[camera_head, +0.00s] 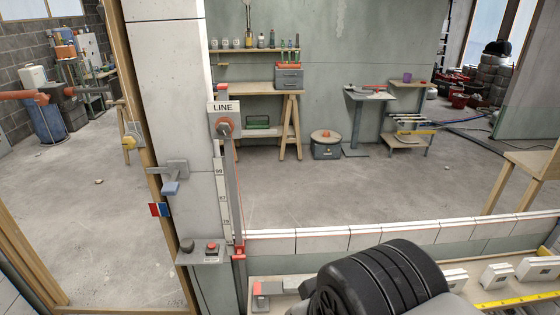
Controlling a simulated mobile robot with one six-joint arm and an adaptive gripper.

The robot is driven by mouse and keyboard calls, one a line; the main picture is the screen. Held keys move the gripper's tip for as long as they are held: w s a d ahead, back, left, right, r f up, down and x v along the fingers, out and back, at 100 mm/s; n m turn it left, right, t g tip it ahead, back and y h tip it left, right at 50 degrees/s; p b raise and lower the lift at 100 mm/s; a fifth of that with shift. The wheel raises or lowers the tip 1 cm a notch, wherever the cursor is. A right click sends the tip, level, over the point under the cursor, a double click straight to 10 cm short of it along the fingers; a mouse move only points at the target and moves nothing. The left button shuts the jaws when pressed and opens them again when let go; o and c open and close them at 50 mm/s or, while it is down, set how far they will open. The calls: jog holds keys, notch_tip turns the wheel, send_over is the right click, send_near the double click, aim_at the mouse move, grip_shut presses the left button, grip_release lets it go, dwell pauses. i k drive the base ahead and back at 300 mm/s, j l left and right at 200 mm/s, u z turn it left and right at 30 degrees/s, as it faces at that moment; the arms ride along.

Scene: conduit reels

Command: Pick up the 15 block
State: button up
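Several pale blocks sit on a light bench top at the lower right: a left one (453,278), a middle one (497,275) and a right one (537,268). Their marks are too small to read, so I cannot tell which is the 15 block. A large black ribbed rounded shape with pale grey beside it fills the bottom centre and hides part of the bench; it may be part of my arm. My gripper does not show.
A yellow measuring strip (512,300) lies in front of the blocks. A low white-topped wall (375,239) runs behind the bench. A pale pillar (165,80) with a LINE sign (223,107) and a red button (211,247) stands left. Open floor lies beyond.

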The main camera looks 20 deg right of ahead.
aim_at(456, 279)
jog(key=z, duration=2.1)
jog(key=i+l+u, duration=0.1)
jog(key=i, duration=0.4)
jog(key=i+l+u, duration=0.1)
jog(key=i+l, duration=0.15)
jog(key=i, duration=0.25)
jog(key=i+l+u, duration=0.1)
jog(key=i, duration=0.4)
jog(key=l, duration=0.1)
